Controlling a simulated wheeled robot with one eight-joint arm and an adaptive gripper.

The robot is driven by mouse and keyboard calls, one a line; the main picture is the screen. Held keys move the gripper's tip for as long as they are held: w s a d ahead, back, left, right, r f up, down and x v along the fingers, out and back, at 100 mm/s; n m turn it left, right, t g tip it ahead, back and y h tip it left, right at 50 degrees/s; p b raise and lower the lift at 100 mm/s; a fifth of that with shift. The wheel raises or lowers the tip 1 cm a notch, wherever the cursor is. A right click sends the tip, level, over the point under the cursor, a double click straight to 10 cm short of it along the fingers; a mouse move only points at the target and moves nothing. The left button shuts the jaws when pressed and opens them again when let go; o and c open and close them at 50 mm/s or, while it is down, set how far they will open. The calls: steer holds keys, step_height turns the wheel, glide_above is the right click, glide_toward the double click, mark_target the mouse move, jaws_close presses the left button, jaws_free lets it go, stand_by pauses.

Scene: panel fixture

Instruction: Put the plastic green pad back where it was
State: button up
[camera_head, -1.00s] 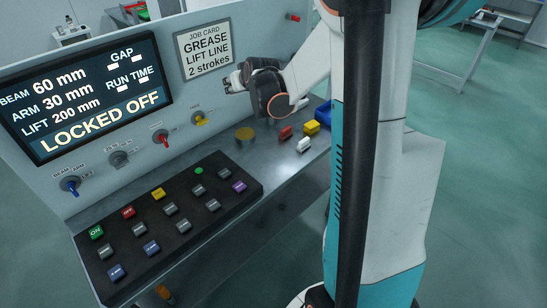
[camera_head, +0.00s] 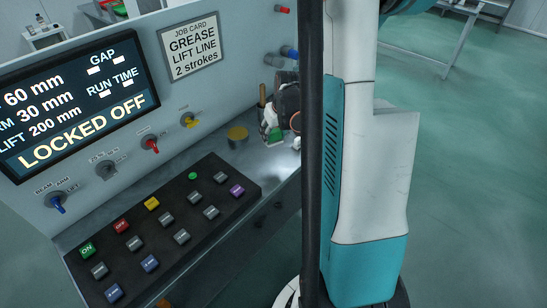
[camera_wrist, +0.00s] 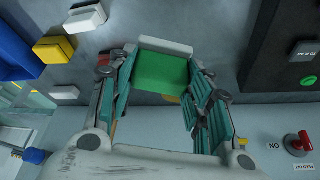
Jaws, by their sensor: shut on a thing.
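The green pad (camera_wrist: 160,72), with a pale backing along one edge, sits between the two fingers of my gripper (camera_wrist: 160,88) in the wrist view. My gripper is shut on it. In the head view the green pad (camera_head: 275,135) shows small and low at the tip of my gripper (camera_head: 272,122), close over the bench top, right of a round yellow cap. I cannot tell whether the pad touches the bench. Part of my gripper is hidden behind my dark column.
The wrist view shows a yellow pad (camera_wrist: 53,48), white pads (camera_wrist: 85,20) and a blue bin (camera_wrist: 12,55). The round yellow cap (camera_head: 237,135) stands near the black button panel (camera_head: 165,225). Knobs line the wall, and the screen (camera_head: 75,105) reads LOCKED OFF.

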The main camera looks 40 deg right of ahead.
step_height(320, 180, down, 10)
steer(key=b, duration=0.3)
steer(key=shift+c, duration=0.5)
steer(key=o, duration=1.3)
steer(key=shift+r, duration=0.1)
steer(key=p+v, duration=0.4)
steer(key=v, duration=0.8)
